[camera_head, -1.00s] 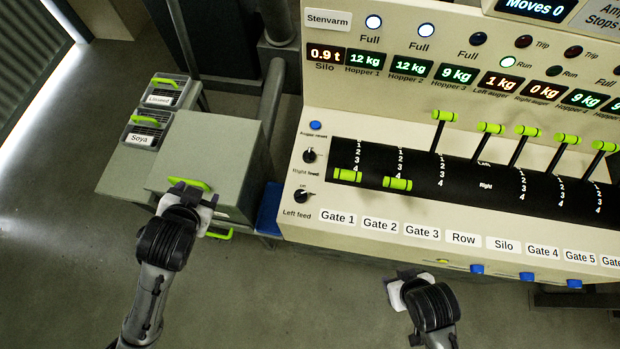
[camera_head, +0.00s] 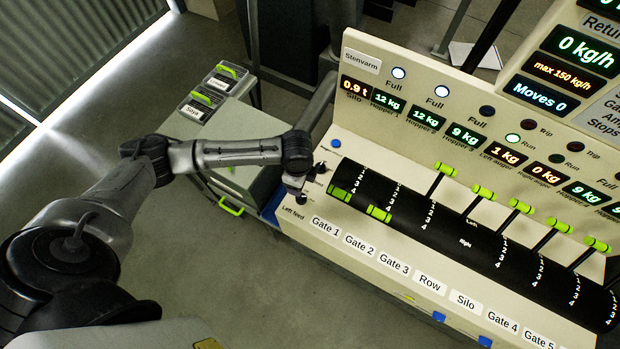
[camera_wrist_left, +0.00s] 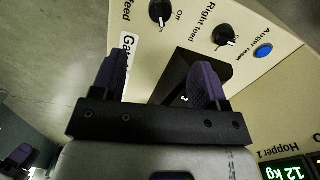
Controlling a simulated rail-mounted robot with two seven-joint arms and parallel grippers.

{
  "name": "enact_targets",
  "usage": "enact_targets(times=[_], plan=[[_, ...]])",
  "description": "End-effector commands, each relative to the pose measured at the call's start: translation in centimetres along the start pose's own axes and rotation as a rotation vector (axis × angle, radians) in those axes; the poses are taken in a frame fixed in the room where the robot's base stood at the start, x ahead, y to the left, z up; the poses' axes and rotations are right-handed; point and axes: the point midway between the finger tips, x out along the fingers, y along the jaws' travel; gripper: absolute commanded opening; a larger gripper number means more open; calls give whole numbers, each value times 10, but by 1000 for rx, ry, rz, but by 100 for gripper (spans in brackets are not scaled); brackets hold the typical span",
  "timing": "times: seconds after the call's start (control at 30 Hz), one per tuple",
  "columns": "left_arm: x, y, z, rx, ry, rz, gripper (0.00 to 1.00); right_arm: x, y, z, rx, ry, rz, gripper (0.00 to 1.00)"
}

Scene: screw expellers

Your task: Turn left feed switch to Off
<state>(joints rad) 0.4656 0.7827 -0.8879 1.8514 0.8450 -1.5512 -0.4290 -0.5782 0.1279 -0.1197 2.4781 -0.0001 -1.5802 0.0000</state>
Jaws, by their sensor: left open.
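The left feed switch (camera_wrist_left: 160,12) is a black round knob at the top edge of the left wrist view. Its white pointer mark faces down in that picture, away from the "Off" label to its right.
The right feed knob (camera_wrist_left: 224,36) and blue auger reset button (camera_wrist_left: 262,50) are close by. The black gate drum (camera_head: 400,212) with green-handled levers lies to the right. A grey cabinet (camera_head: 245,135) with lidded bins stands left of the panel.

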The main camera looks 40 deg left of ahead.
Motion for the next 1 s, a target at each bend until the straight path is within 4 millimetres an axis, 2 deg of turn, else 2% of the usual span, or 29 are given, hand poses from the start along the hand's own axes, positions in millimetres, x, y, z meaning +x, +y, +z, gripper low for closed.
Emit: enact_targets(times=[0.17, 0.7, 1.0], plan=[[14, 0, -1, 24, 1, 1, 67, -1, -2, -1, 5, 2, -6, 52], [108, 0, -1, 23, 0, -1, 67, -2, -3, -1, 9, 3, -8, 52], [133, 0, -1, 24, 0, -3, 67, -2, -3, 0, 8, 2, -7, 52]])
